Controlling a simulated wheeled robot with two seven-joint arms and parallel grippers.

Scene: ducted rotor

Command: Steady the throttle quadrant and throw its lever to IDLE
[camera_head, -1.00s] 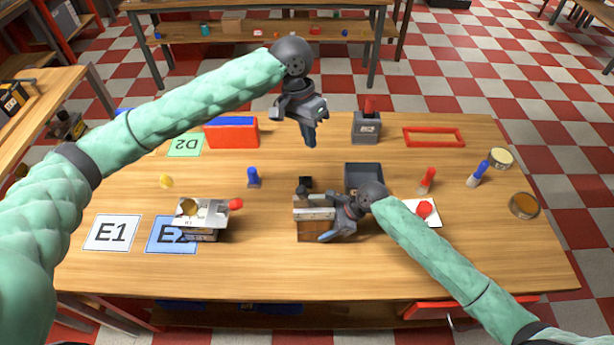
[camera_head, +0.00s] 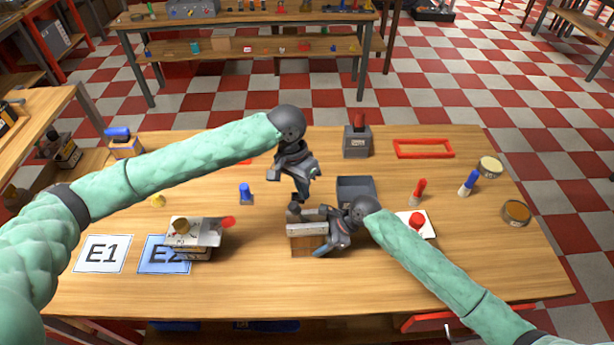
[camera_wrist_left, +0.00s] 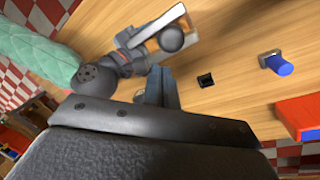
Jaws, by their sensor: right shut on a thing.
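The throttle quadrant (camera_head: 306,245) is a wooden box with a pale metal top, near the front middle of the table. Its lever has a dark round knob (camera_head: 293,211), also seen in the left wrist view (camera_wrist_left: 172,40). My right gripper (camera_head: 328,245) is shut on the quadrant's right side; the exact contact is partly hidden. My left gripper (camera_head: 302,192) hangs just above and behind the knob, fingers pointing down, apart from it. Its fingers (camera_wrist_left: 160,88) look together and empty. I cannot read any IDLE mark.
A grey open tray (camera_head: 356,190) stands behind the right gripper. A white-topped box with a red knob (camera_head: 196,232) is at left, partly on the E2 card. A blue peg (camera_head: 246,194) stands left of the left gripper. A red button (camera_head: 417,219) is at right.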

